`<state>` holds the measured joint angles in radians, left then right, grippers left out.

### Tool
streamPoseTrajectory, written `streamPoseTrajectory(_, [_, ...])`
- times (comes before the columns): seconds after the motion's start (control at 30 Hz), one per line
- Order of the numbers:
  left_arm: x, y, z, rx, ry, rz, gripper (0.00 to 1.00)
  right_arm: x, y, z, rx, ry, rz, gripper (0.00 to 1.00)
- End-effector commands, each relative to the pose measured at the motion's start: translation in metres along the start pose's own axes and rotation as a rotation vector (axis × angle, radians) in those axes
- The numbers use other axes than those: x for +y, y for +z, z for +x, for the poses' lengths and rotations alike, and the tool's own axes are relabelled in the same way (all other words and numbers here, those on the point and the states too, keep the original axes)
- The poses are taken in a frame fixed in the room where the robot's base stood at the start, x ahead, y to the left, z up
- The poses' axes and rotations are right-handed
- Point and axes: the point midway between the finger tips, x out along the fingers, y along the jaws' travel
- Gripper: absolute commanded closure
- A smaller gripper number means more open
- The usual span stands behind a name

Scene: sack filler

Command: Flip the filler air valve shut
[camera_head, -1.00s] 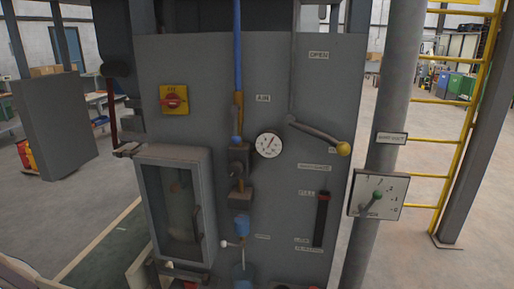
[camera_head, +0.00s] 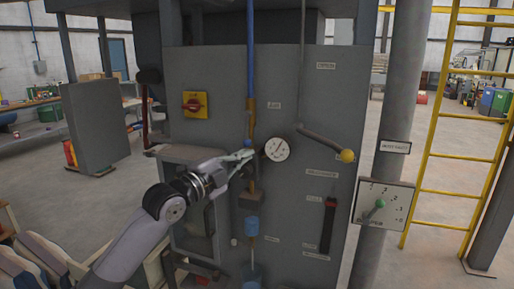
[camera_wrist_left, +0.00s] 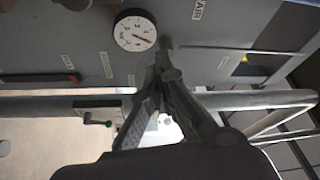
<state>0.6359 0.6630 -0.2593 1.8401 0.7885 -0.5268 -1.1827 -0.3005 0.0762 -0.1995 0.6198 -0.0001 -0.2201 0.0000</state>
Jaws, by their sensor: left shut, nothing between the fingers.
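The air line is a blue pipe (camera_head: 250,60) running down the grey filler panel to a brass-coloured section (camera_head: 250,104) left of the AIR label (camera_head: 274,105). A small blue part (camera_head: 248,144) shows just below it. I cannot make out the valve lever's exact position. My left gripper (camera_head: 247,155) is at this pipe, left of the round gauge (camera_head: 277,149), and covers part of the fittings. In the left wrist view its fingers (camera_wrist_left: 160,58) meet at the tips, just below the gauge (camera_wrist_left: 135,33), with nothing between them. I cannot tell whether they touch the valve. My right gripper is not in view.
A lever with a yellow knob (camera_head: 347,156) sticks out to the right of the gauge. A red-and-yellow switch (camera_head: 195,105) is at upper left. A cabinet is partly behind my left arm. A post with a dial plate (camera_head: 384,204) and a yellow ladder (camera_head: 450,115) stand right.

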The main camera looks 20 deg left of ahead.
Motion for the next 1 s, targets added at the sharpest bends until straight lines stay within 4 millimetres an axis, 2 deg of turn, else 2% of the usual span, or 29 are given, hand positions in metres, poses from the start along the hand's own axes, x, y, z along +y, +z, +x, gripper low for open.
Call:
streamPoseTrajectory(0.23, [0.001,0.001,0.001,-0.001,0.001,-0.002,1.00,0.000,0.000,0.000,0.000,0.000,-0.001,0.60])
streamPoseTrajectory(0.37, [-0.001,0.000,0.008,-0.001,0.000,-0.005,1.00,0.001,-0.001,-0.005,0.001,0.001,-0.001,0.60])
streamPoseTrajectory(0.47, [-0.003,-0.001,0.022,-0.001,0.000,-0.008,1.00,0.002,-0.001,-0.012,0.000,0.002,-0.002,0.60])
streamPoseTrajectory(0.87, [-0.003,-0.001,0.101,-0.002,0.001,-0.007,1.00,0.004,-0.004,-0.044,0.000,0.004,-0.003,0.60])
streamPoseTrajectory(1.0, [0.001,0.021,0.094,-0.006,0.004,-0.003,1.00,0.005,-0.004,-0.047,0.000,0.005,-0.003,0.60])
